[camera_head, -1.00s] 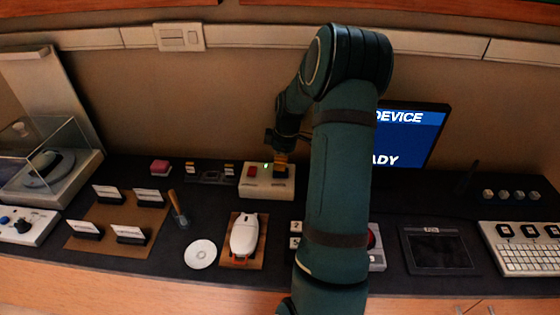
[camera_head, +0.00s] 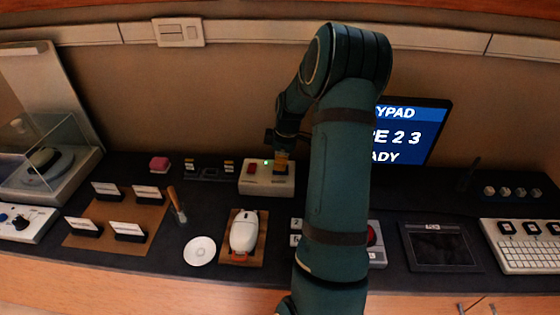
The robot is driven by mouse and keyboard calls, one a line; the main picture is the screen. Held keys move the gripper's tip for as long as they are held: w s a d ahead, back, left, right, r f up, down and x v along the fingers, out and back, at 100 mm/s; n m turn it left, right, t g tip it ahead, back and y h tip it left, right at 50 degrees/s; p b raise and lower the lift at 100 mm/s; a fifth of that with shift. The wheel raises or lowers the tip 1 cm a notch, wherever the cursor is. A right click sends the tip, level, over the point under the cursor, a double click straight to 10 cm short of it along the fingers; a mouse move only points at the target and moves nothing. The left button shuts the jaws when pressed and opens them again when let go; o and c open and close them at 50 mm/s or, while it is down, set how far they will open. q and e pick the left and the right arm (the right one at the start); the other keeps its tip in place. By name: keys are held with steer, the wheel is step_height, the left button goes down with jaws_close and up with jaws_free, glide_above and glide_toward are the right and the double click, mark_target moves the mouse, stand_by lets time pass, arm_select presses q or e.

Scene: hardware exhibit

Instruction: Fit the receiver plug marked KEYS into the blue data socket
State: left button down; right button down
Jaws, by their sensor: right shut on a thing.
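The socket box (camera_head: 267,189) is a pale block against the back of the counter. It has a red part (camera_head: 252,168) on its left, a small green light (camera_head: 266,162) and a dark blue socket (camera_head: 281,171) on its right. My right gripper (camera_head: 283,153) is over the blue socket, shut on a small yellow-orange plug (camera_head: 281,159). The plug is upright at the socket; its lower end is hidden, and its marking is too small to read. My left gripper is not in view.
A monitor (camera_head: 411,135), partly behind my right arm, shows "YPAD", "E 2 3" and "ADY".

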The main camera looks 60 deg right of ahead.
steer(key=shift+c, duration=1.7)
jaws_free()
steer(key=shift+r, duration=0.1)
steer(key=shift+r+p, duration=2.35)
steer(key=shift+r, duration=1.05)
